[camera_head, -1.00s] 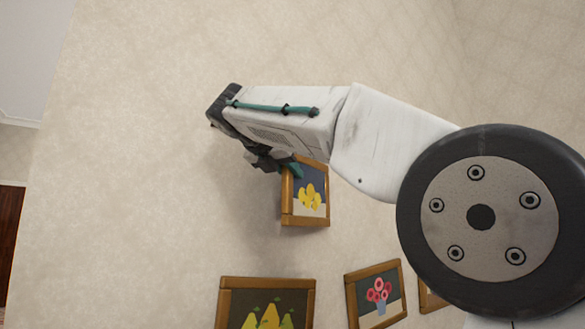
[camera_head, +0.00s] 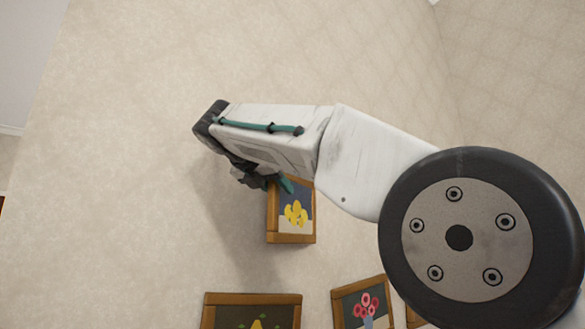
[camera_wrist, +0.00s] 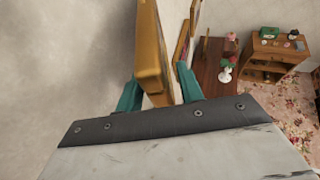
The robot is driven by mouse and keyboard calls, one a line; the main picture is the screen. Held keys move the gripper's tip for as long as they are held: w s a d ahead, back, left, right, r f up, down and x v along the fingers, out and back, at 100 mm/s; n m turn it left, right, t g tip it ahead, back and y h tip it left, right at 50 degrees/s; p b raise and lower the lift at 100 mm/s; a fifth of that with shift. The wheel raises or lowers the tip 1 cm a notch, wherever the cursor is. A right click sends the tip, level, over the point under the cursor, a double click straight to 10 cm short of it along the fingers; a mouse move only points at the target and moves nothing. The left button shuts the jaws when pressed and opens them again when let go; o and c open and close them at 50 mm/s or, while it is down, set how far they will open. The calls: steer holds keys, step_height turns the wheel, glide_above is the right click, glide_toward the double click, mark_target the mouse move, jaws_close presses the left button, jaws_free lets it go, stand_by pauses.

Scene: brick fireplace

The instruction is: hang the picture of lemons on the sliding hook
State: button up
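The picture of lemons (camera_head: 291,238), yellow lemons in a brown wooden frame, shows below my gripper (camera_head: 272,183) in the head view, slightly tilted. In the wrist view the frame (camera_wrist: 150,55) is seen edge-on between the two teal fingers of my gripper (camera_wrist: 160,90). The fingers appear shut on the frame's upper edge, one on each side. The picture's shadow falls on the wall to its left in the head view. I cannot make out the sliding hook in either view.
The wrist view shows a wooden table (camera_wrist: 218,68) with a flower vase (camera_wrist: 226,72) and a wooden cabinet (camera_wrist: 275,52). The wall left of my gripper is bare.

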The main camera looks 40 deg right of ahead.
steer(key=v, duration=0.8)
steer(key=shift+w, duration=0.1)
steer(key=a+f+m+g+y, duration=0.1)
steer(key=a+f+m+y, duration=0.3)
steer(key=f, duration=0.7)
steer(key=f+m+y, duration=0.1)
steer(key=f+m, duration=0.4)
steer(key=f, duration=0.5)
steer(key=s+f+m+g+y, duration=0.3)
steer(key=s+f+m+y, duration=0.4)
steer(key=s+f, duration=2)
step_height(320, 180, down, 3)
steer(key=m, duration=0.6)
steer(key=shift+a+m, duration=0.15)
steer(key=shift+m, duration=0.25)
